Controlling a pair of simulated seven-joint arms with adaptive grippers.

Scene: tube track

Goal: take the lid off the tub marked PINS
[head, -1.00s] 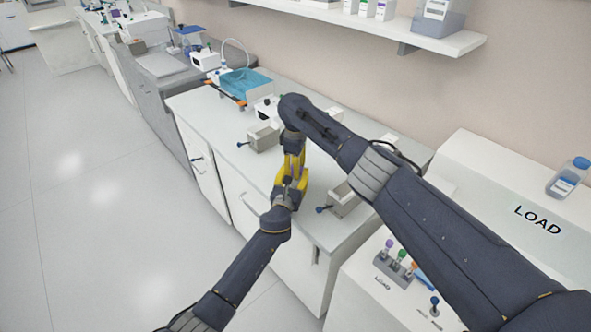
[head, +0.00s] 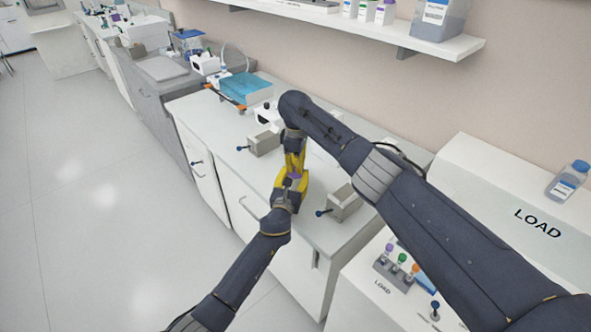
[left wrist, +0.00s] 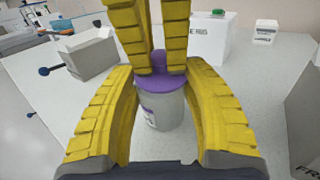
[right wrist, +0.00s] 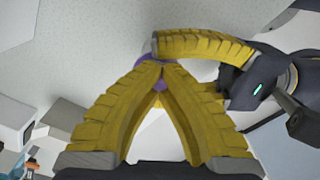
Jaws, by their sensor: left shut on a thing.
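The tub (left wrist: 160,108) is pale with a purple lid (left wrist: 184,84) and a partly hidden label I cannot read. It stands upright on the bench, and the lid sits on its top. My left gripper (left wrist: 160,140) is shut on the tub, one yellow finger on each side. My right gripper (left wrist: 158,70) comes from above, its fingertips close together on the lid's purple knob (left wrist: 157,60). In the right wrist view the lid (right wrist: 145,74) shows in part behind those fingertips (right wrist: 161,70). In the head view the lid (head: 295,174) is a small purple patch between the grippers.
A white box (left wrist: 208,38) stands behind the tub. A tube rack (head: 392,266) is at the right. The bench's front edge is close to my left arm.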

